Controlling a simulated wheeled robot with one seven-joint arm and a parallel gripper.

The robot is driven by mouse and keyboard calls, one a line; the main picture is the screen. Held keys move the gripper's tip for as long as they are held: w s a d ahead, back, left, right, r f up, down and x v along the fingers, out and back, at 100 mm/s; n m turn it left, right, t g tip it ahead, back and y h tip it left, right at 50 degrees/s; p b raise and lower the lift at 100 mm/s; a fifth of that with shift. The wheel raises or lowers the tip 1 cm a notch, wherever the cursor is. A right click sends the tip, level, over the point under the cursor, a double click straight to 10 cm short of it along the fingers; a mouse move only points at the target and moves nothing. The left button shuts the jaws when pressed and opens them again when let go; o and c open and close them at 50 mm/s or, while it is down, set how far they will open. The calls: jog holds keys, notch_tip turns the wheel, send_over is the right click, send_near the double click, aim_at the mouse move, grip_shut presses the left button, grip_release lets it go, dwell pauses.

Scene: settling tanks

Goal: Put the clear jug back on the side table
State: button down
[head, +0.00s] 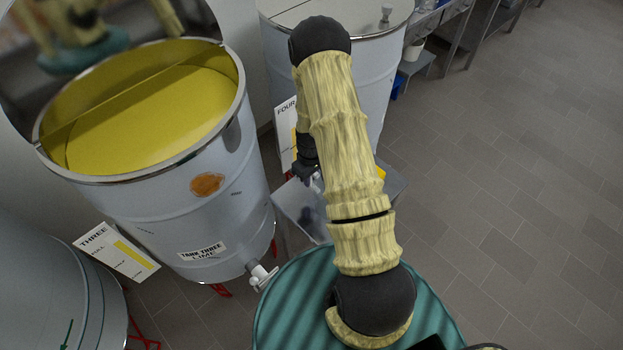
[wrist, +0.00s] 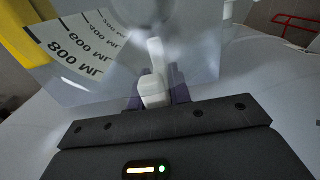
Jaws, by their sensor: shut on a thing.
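In the head view my gripper (head: 308,172) is partly hidden behind my arm, over or beside a small grey side table (head: 290,203). The jug is hard to make out there. I cannot tell whether the jug touches the table.
Tank three (head: 190,220), open with yellow inside, stands at left with a white tap (head: 262,276) low on its side. Another lidded tank (head: 385,60) stands behind the side table. A tank-four sign (head: 286,135) hangs near my gripper. The tiled floor (head: 520,190) at right is clear.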

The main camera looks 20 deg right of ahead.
jog(key=shift+f, duration=0.95)
jog(key=shift+f, duration=0.1)
jog(key=shift+f, duration=0.15)
jog(key=c, duration=1.3)
grip_release()
notch_tip(320, 180, up, 12)
jog(key=b, duration=0.3)
jog(key=shift+f, duration=0.25)
jog(key=shift+r, duration=0.5)
